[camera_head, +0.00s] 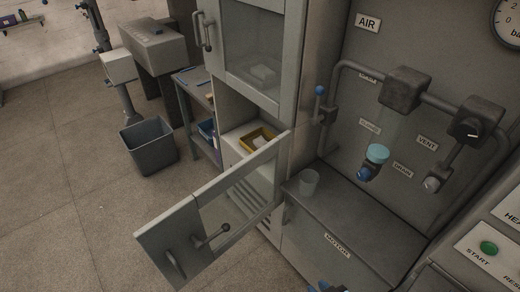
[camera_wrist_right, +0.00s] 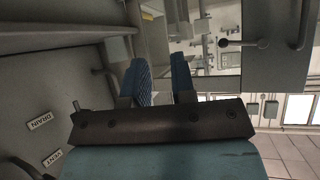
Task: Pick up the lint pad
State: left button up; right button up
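I cannot single out the lint pad for certain. A pale item (camera_head: 262,141) lies in a yellow tray (camera_head: 246,138) in the open lower cabinet compartment, and another pale item (camera_head: 263,73) shows behind the upper glass door. My right gripper (camera_head: 325,287) shows only as blue tips at the bottom edge of the head view, well apart from the cabinet. In the right wrist view the right gripper (camera_wrist_right: 162,78) has its two blue fingers apart with nothing between them. My left gripper is not in view.
The lower glass door (camera_head: 215,208) stands swung open in front of the cabinet. A clear cup (camera_head: 308,183) stands on the grey motor housing (camera_head: 365,215). Pipes and valves line the panel at right.

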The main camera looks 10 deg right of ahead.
aim_at(260, 142)
jog(key=j, duration=0.45)
jog(key=k+j, duration=0.1)
jog(key=j, duration=0.35)
jog(key=j+z, duration=0.35)
jog(key=j, duration=0.7)
jog(key=i+j+z, duration=0.2)
jog(key=j, duration=0.3)
jog(key=j+z, duration=0.2)
jog(key=j, duration=0.35)
jog(key=i+j+z, duration=0.15)
jog(key=j, duration=0.15)
jog(key=i+j+z, duration=0.1)
jog(key=j, duration=0.25)
jog(key=i+j+z, duration=0.45)
jog(key=i+j, duration=0.15)
jog(key=j, duration=0.15)
jog(key=i+j+z, duration=0.15)
jog(key=j, duration=0.2)
jog(key=i+j+z, duration=0.1)
jog(key=i+j, duration=0.15)
jog(key=i+j+z, duration=0.15)
jog(key=j, duration=0.35)
jog(key=i+j+z, duration=0.15)
jog(key=j, duration=0.25)
jog(key=i+j, duration=0.15)
jog(key=j, duration=0.2)
jog(key=i+j+z, duration=0.1)
jog(key=j, duration=0.2)
jog(key=i+j, duration=0.2)
jog(key=j, duration=0.15)
